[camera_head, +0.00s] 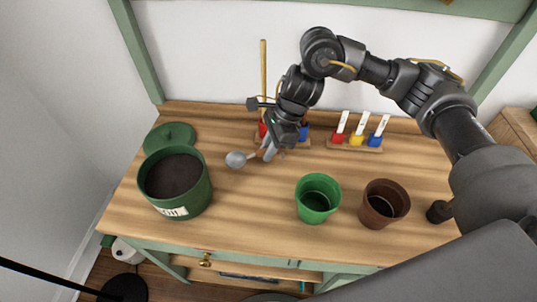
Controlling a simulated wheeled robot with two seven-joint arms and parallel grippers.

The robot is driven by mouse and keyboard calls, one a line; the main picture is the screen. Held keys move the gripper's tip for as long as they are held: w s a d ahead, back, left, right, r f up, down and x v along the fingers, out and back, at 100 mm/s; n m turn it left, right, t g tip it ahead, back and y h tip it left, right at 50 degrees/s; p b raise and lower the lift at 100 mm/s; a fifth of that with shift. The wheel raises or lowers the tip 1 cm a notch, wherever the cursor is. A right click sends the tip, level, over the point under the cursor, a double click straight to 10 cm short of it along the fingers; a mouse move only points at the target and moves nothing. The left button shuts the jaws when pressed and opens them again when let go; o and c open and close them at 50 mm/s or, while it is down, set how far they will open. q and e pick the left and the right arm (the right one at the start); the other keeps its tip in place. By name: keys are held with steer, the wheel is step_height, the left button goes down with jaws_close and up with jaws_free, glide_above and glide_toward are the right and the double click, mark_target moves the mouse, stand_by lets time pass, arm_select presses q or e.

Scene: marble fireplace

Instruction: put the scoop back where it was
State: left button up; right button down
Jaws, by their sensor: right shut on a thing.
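The scoop (237,159) has a grey round bowl and a brownish handle. It is at the middle-left of the wooden bench, its bowl pointing left. My right gripper (271,147) is shut on the scoop at its handle end, close above the bench top; I cannot tell whether the scoop touches the wood. The gripper and wrist hide part of a wooden rack with red and blue items behind them. My left gripper is not in view.
A green bin of dark soil (203,190) stands left, its green lid (169,137) behind it. A green pot (317,199) and a brown pot (384,204) stand front right. A rack (355,147) holds red, yellow and blue items with white tags. A tall stick (263,75) rises behind my gripper.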

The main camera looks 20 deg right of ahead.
steer(key=shift+w+f, duration=0.2)
steer(key=shift+f, duration=0.15)
step_height(320, 180, down, 2)
steer(key=shift+f, duration=0.5)
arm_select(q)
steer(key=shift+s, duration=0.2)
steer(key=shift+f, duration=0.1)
arm_select(e)
steer(key=c, duration=1.3)
jaws_free()
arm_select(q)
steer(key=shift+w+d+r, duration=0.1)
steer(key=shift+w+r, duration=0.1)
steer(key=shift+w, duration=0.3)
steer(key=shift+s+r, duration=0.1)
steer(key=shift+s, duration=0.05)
